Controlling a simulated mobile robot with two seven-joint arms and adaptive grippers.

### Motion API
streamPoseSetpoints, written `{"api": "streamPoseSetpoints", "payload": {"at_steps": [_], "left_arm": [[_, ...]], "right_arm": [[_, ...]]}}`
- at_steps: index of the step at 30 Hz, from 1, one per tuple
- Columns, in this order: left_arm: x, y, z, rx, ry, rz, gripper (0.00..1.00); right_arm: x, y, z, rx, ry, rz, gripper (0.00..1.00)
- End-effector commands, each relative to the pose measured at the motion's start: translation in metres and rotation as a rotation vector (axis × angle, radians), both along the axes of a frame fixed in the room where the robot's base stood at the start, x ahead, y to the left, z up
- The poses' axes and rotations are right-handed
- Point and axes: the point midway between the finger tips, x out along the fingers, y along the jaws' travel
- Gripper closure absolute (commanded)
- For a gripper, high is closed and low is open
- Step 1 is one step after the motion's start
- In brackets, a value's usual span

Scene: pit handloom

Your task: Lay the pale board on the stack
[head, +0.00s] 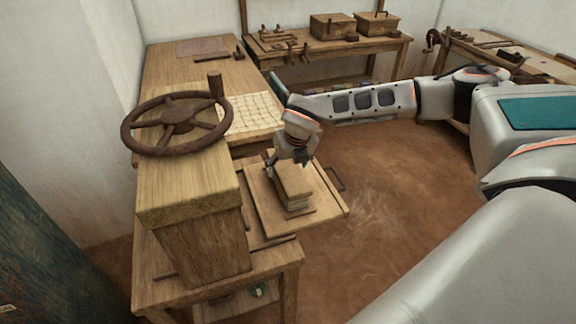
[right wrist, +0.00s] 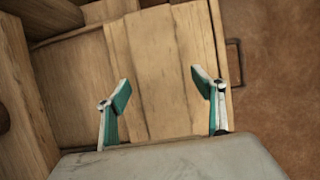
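A small stack of boards (head: 295,203) sits on a wide flat wooden panel (head: 327,207) in the head view. A pale board (head: 291,180) lies flat as its top layer, and a pale wood surface (right wrist: 160,75) shows below the fingers in the right wrist view. My right gripper (head: 287,162) is just above the stack. In the right wrist view my right gripper (right wrist: 165,96) has its two teal fingers spread wide, with nothing clasped between them. I cannot tell the exact height above the board. My left gripper is not in view.
A tall wooden block with a dark spoked wheel (head: 177,121) stands close to the left of the stack. A long table (head: 190,75) with a pale woven grid (head: 250,112) lies behind. A bench with boxes (head: 335,25) is at the back. Open floor (head: 390,190) is to the right.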

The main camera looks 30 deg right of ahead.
Motion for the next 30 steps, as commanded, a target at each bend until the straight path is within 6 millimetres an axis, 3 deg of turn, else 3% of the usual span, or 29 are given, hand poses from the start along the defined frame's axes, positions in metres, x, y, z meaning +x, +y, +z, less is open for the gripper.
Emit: {"api": "streamPoseSetpoints", "payload": {"at_steps": [11, 24, 30], "left_arm": [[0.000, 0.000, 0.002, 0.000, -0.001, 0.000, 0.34], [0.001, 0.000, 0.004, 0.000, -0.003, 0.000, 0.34], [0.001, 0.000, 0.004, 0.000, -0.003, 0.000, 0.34]], "right_arm": [[-0.002, 0.001, 0.009, 0.001, -0.001, -0.001, 0.32], [-0.033, 0.008, 0.086, 0.001, -0.003, 0.001, 0.32], [-0.042, 0.010, 0.107, 0.000, -0.002, 0.000, 0.32]]}}
